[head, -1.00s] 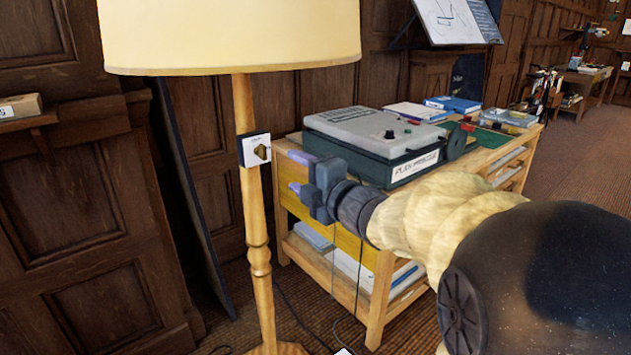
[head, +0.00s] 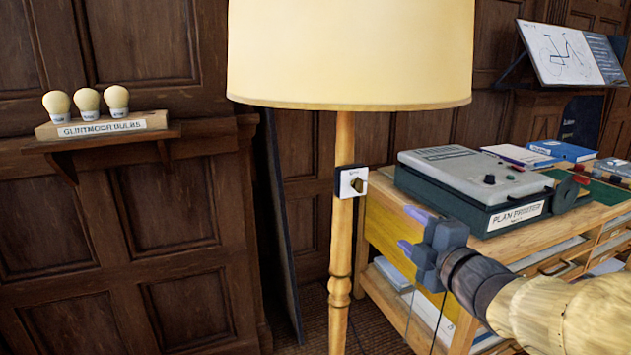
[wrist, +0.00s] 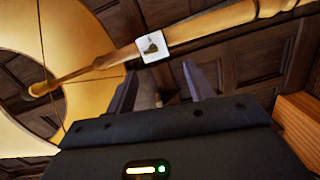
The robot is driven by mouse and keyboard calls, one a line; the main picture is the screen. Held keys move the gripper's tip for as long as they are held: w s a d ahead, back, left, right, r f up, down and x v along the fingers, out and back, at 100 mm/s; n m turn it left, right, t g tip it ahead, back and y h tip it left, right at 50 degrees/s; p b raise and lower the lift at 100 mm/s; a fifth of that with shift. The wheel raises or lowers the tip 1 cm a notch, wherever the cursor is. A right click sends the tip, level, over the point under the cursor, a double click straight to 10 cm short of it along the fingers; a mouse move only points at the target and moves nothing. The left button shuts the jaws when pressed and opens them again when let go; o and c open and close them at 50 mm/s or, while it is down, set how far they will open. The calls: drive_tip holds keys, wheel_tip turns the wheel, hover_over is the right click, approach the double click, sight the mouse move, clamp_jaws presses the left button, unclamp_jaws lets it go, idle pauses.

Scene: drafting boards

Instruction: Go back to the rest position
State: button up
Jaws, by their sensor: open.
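My gripper (head: 412,232) is open and empty in the head view, just right of the floor lamp's wooden pole (head: 342,240). My arm reaches in from the lower right. A white switch plate with a brass knob (head: 351,182) is on the pole, left of and a little above the fingers, apart from them. In the wrist view the two fingers of my gripper (wrist: 158,82) stand apart with nothing between them. The switch plate (wrist: 152,47) shows beyond them, with the pole running diagonally.
The cream lampshade (head: 350,55) hangs above. A wooden bench (head: 525,245) with a grey and green labelled machine (head: 475,185) stands behind my gripper. A wall shelf (head: 105,135) at left holds three bulbs (head: 88,103). A tilted drawing board (head: 572,52) is at the upper right.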

wheel_tip(320, 180, down, 17)
drive_tip(key=s+m+g+h, duration=0.3)
drive_tip(key=m+g+h, duration=0.3)
drive_tip(key=m, duration=0.6)
drive_tip(key=s+a+f+m+g+y, duration=0.2)
drive_tip(key=s+a+f+m+g, duration=0.4)
drive_tip(key=s+f+m+g, duration=0.35)
wheel_tip(320, 180, up, 32)
drive_tip(key=s+n+t+p, duration=0.1)
drive_tip(key=n+p, duration=0.1)
drive_tip(key=p, duration=3)
drive_tip(key=shift+s+p, duration=0.25)
drive_tip(key=shift+p, duration=0.1)
